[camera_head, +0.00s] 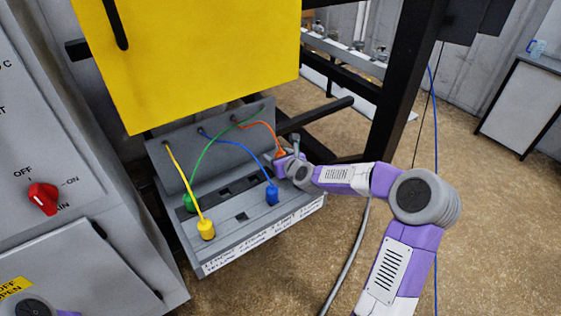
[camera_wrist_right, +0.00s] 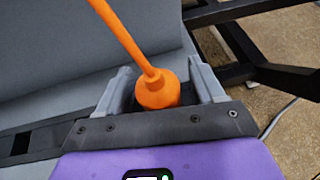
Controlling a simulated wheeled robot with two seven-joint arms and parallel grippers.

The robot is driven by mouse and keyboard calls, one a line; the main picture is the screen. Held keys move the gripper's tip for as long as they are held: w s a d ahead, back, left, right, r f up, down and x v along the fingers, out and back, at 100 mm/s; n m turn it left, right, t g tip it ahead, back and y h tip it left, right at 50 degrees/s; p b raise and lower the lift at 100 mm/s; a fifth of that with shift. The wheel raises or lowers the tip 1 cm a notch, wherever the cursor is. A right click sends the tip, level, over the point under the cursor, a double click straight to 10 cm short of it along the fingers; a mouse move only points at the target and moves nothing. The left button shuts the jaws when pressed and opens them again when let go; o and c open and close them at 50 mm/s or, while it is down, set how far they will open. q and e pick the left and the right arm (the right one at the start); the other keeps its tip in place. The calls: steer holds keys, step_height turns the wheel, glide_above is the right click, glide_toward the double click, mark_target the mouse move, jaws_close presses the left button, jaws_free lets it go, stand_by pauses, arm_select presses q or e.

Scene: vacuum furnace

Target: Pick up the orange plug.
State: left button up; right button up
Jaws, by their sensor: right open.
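The orange plug (camera_wrist_right: 157,91) sits between the two fingers of my right gripper (camera_wrist_right: 163,84) in the right wrist view, with its orange cable rising up and to the left. The fingers are open, one on each side of the plug, with a gap to it visible on the left. In the head view the orange plug (camera_head: 279,153) is at the right end of the grey panel box (camera_head: 263,226), partly hidden by my right gripper (camera_head: 284,160). My left gripper is not in view.
A blue plug (camera_head: 272,194), a yellow plug (camera_head: 207,229) and a green plug (camera_head: 189,203) with cables stand on the same box. A yellow panel (camera_head: 200,60) hangs above. A grey cabinet (camera_head: 70,130) with a red switch (camera_head: 43,197) is at left. Black frame bars (camera_head: 405,80) stand behind my right arm.

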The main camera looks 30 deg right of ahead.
steer(key=c, duration=1.1)
steer(key=shift+o, duration=0.2)
